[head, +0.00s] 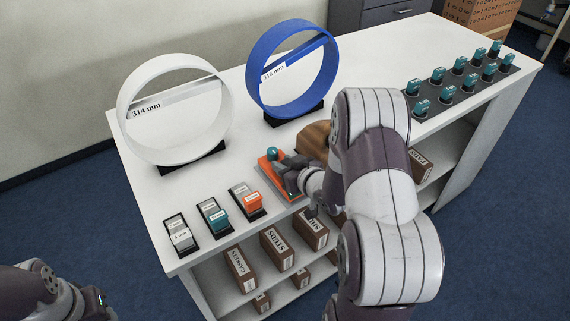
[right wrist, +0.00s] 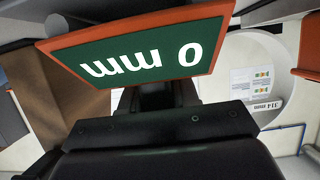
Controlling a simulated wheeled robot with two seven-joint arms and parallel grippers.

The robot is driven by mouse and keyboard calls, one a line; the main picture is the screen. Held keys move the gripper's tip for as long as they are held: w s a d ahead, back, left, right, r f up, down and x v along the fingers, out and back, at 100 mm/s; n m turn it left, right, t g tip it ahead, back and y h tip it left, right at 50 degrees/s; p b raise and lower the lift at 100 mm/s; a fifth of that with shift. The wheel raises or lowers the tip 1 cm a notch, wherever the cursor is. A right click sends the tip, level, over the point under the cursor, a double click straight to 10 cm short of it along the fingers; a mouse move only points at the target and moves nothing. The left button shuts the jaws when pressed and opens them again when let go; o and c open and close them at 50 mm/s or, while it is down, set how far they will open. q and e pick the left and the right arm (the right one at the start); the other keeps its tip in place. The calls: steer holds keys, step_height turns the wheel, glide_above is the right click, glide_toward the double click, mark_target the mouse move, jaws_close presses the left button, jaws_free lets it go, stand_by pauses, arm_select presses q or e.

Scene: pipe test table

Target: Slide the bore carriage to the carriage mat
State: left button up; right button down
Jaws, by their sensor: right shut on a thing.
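My right gripper (head: 287,180) is at the front edge of the table, beside a flat orange piece (head: 267,168) with a teal knob (head: 273,153). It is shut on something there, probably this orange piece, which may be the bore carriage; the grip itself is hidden. In the right wrist view, a green plate with an orange rim (right wrist: 140,48), marked "0 mm" and upside down, fills the space before the gripper. I cannot make out a separate carriage mat. My left gripper (head: 100,302) is at the bottom left, away from the table; its fingers are unclear.
A white ring (head: 125,115) marked 314 mm and a blue ring (head: 255,85) marked 316 mm stand on the white table (head: 225,165). Three small trays with blocks (head: 215,216) stand front left. A brown block (head: 313,138) and a dark rack (head: 455,90) of teal pieces are right.

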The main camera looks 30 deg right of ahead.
steer(key=shift+f, duration=0.1)
steer(key=c, duration=0.8)
jaws_free()
steer(key=shift+o, duration=0.2)
steer(key=shift+s, duration=0.1)
steer(key=a+v, duration=0.1)
steer(key=v, duration=1.1)
steer(key=shift+s+d+r, duration=0.2)
steer(key=shift+s+d, duration=0.05)
steer(key=shift+d, duration=0.3)
